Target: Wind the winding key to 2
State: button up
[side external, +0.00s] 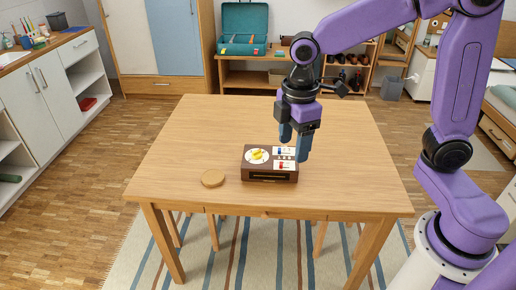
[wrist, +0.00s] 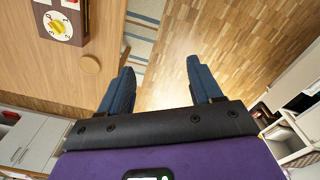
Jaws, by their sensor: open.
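The winding key (side external: 258,155) is a yellow knob on a round white dial on a dark brown box (side external: 268,177). In the wrist view the yellow key (wrist: 58,27) sits on the white dial with numbers around it, at the top left. Which number it points to is too small to tell for sure. My gripper (side external: 294,150) is open and empty, with blue fingers pointing down above the box's right side in the side view. In the wrist view my gripper (wrist: 158,80) has its fingers spread apart, away from the key.
A round wooden disc (side external: 213,178) lies on the table (side external: 200,130) left of the box; it also shows in the wrist view (wrist: 91,65). The box's right part has small blue and red controls (side external: 283,161). The rest of the tabletop is clear.

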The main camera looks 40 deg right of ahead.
jog(key=w+d+f+n, duration=0.2)
jog(key=w, duration=1.4)
jog(key=n, duration=0.2)
send_over(257, 153)
notch_tip(257, 153, down, 7)
jog(key=f, duration=1.6)
jog(key=shift+w+d, duration=0.25)
jog(key=shift+d, duration=0.15)
jog(key=shift+m, duration=0.3)
jog(key=c, duration=1)
